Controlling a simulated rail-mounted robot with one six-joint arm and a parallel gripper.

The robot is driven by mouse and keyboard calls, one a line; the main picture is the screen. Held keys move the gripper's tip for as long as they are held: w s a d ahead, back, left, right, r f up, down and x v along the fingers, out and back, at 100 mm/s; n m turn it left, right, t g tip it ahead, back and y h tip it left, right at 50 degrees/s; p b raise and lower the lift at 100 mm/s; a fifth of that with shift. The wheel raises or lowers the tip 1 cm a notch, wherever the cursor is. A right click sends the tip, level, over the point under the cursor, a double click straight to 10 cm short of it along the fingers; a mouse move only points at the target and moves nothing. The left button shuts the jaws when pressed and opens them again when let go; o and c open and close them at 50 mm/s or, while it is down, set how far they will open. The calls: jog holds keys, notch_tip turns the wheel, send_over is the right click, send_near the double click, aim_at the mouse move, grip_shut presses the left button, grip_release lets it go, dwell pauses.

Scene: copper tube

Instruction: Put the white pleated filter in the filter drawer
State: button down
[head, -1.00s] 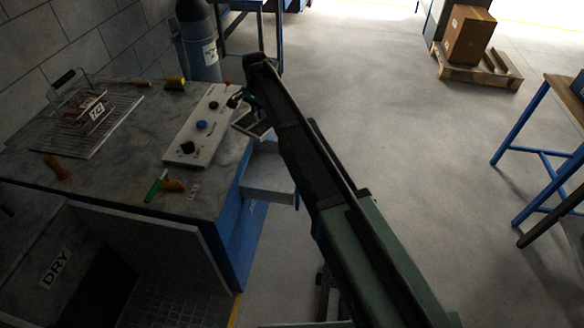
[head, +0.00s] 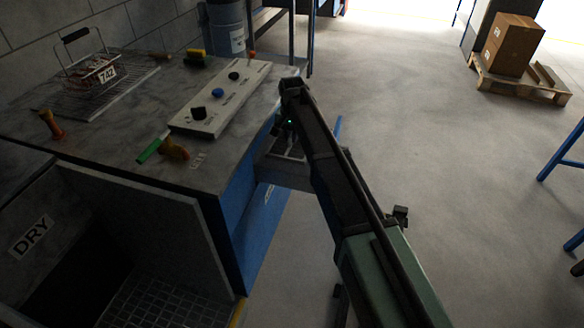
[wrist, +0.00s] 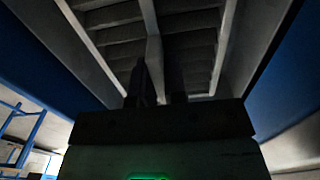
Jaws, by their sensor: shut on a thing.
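The white pleated filter, dark in shadow, shows in the wrist view (wrist: 195,50) as ribbed panels split by a pale centre bar. My gripper (wrist: 157,82) is shut on that bar. In the head view my gripper (head: 288,128) points down over the open grey filter drawer (head: 283,179), at the right side of the blue-sided cabinet. The filter (head: 291,152) shows only partly there, at about the drawer's rim and within its outline. My arm hides part of both. I cannot tell whether the filter touches the drawer floor.
The cabinet top (head: 110,135) holds a control panel with knobs (head: 222,98), a wire basket (head: 90,72) on a rack and a green-bladed tool (head: 163,150). A cabinet door marked DRY (head: 30,236) is at lower left.

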aim_at(292, 149)
notch_tip(292, 149, down, 6)
jog(key=b, duration=0.4)
jog(key=shift+f+b, duration=0.25)
jog(key=shift+b, duration=0.15)
jog(key=shift+r+p, duration=0.3)
jog(key=shift+f, duration=0.25)
jog(key=c, duration=1.2)
grip_release()
jog(key=shift+r, duration=0.1)
jog(key=shift+o, duration=0.2)
notch_tip(292, 149, up, 13)
jog(key=p, duration=1.2)
jog(key=shift+f, duration=0.35)
